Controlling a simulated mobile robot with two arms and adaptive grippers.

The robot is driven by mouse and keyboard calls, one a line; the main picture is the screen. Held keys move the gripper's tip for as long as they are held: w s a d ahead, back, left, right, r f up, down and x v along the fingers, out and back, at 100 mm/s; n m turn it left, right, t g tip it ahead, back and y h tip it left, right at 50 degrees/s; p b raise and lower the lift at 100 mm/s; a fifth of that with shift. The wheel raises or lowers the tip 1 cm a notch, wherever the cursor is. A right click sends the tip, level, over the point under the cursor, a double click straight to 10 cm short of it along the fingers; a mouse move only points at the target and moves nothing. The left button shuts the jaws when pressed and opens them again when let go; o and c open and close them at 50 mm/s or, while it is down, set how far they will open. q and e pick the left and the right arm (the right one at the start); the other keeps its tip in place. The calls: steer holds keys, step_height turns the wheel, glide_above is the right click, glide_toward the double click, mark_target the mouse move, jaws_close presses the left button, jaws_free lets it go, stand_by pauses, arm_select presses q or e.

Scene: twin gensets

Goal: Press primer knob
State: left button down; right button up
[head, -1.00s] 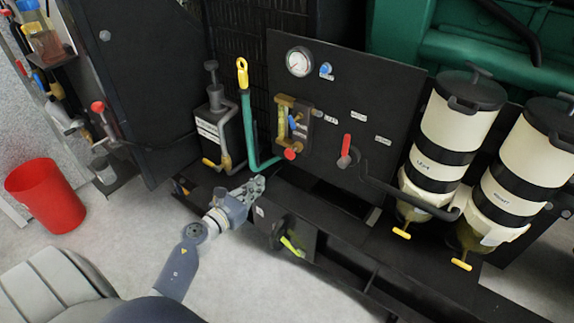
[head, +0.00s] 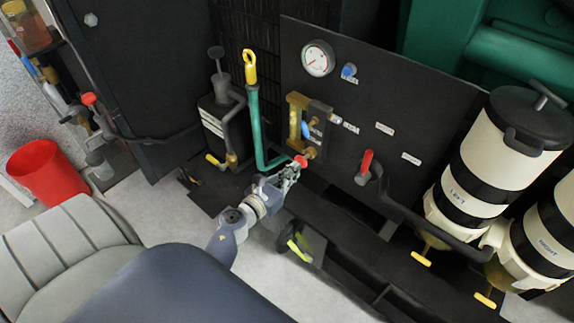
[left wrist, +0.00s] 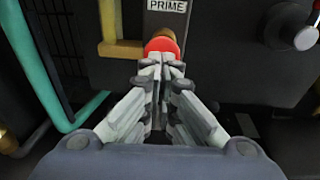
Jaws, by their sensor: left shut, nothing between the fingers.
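The red primer knob (head: 300,161) sticks out low on the dark panel (head: 350,125), under the brass block. In the left wrist view the red knob (left wrist: 163,46) is straight ahead, below a "PRIME" label (left wrist: 167,6). My left gripper (head: 292,172) is shut and empty, its fingertips right at the knob. In the left wrist view the fingertips (left wrist: 162,66) cover the knob's lower part; I cannot tell whether they touch it. My right gripper is in neither view.
A green pipe (head: 257,130) with a yellow loop handle runs just left of the knob. A red-handled lever (head: 365,165) and two cream filter canisters (head: 490,150) are to the right. A red bucket (head: 48,172) stands on the floor at left.

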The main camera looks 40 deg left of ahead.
mark_target(304, 159)
arm_select(q)
steer(key=w, duration=0.2)
steer(key=shift+w+d+r, duration=0.2)
steer(key=shift+w, duration=0.2)
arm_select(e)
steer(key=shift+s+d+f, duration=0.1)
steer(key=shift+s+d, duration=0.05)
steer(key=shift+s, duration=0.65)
